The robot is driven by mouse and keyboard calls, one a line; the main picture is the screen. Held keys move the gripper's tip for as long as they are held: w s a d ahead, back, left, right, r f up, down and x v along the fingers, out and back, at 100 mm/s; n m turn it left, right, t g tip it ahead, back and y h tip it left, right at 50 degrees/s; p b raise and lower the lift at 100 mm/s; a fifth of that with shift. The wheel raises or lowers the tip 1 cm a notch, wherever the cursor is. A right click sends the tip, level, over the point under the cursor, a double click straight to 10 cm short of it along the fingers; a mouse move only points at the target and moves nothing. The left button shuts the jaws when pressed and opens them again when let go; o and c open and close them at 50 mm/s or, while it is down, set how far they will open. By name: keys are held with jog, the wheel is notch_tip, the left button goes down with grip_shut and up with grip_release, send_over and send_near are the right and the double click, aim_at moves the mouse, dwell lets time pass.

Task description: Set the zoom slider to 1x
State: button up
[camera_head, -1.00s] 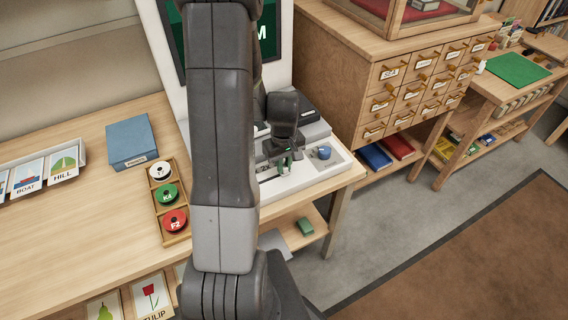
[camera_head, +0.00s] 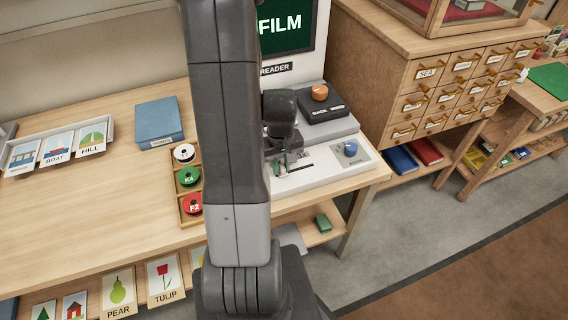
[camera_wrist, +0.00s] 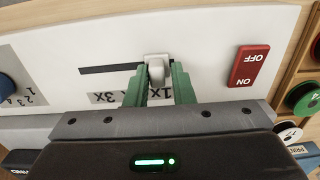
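The zoom slider's pale knob (camera_wrist: 157,69) stands at the right end of a dark slot (camera_wrist: 105,69) in the wrist view. The 1x label (camera_wrist: 160,92) is close below it, partly covered by my fingers; the 3x label (camera_wrist: 103,97) is farther left. My gripper's green fingers (camera_wrist: 158,77) flank the knob closely and look shut on it. In the head view my gripper (camera_head: 281,167) is low over the reader's white panel (camera_head: 315,172); the knob is hidden there.
A red on/off switch (camera_wrist: 249,66) is right of the slider in the wrist view. A blue knob (camera_head: 350,149) and a black box with an orange button (camera_head: 320,92) are right of my gripper in the head view. A tray of reels (camera_head: 188,176) is left.

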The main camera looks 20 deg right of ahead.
aim_at(280, 166)
jog(key=shift+o, duration=1.1)
jog(key=shift+a, duration=0.15)
jog(key=shift+r, duration=0.5)
notch_tip(280, 166, up, 13)
jog(key=shift+p, duration=0.3)
jog(key=shift+f, duration=0.2)
notch_tip(280, 166, down, 14)
jog(key=shift+r+b, duration=0.15)
jog(key=shift+b, duration=0.15)
jog(key=shift+r, duration=0.1)
